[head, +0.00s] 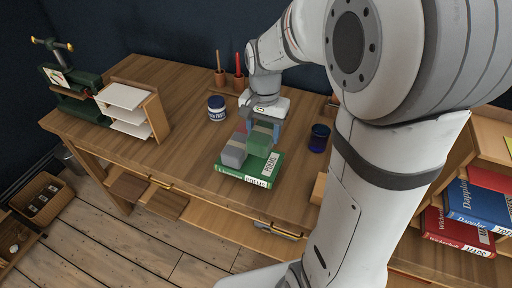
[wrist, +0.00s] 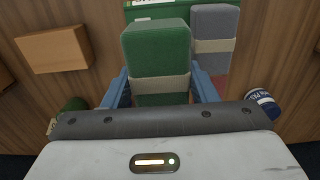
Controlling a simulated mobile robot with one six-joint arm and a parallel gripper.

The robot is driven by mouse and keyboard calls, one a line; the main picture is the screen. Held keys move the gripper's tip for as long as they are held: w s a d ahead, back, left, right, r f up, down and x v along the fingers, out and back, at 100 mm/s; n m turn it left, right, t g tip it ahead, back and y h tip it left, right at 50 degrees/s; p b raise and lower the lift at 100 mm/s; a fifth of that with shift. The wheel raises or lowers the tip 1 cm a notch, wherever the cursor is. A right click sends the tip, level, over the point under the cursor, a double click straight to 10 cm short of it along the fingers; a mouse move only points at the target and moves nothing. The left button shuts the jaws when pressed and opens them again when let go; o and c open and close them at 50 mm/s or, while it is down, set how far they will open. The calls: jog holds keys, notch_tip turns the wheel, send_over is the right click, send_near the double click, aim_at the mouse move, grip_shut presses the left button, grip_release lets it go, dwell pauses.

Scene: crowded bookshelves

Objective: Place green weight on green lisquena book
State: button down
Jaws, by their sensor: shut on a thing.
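The green weight (wrist: 155,55), a block with a beige band, is between the blue fingers of my gripper (wrist: 158,92), which is shut on it. In the head view the green weight (head: 259,142) is over or on the green book (head: 262,168), and I cannot tell whether it touches. The book lies flat on the desk with its spine toward the front; a green edge of it (wrist: 170,12) shows at the top of the wrist view. A grey weight (head: 233,152) with a pale band is on the book, left of the green one. My gripper (head: 264,122) is partly hidden in the head view.
A white-labelled jar (head: 216,108) and a dark blue jar (head: 319,138) stand on the desk. A reddish block (head: 242,127) is behind the grey weight. A small shelf (head: 132,109) and a green press (head: 75,90) stand left. The desk's front left is clear.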

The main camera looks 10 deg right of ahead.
notch_tip(320, 180, down, 4)
jog(key=shift+f, duration=2.05)
jog(key=shift+s, duration=0.1)
jog(key=shift+f, duration=0.2)
jog(key=c, duration=0.8)
grip_release()
jog(key=shift+c, duration=0.2)
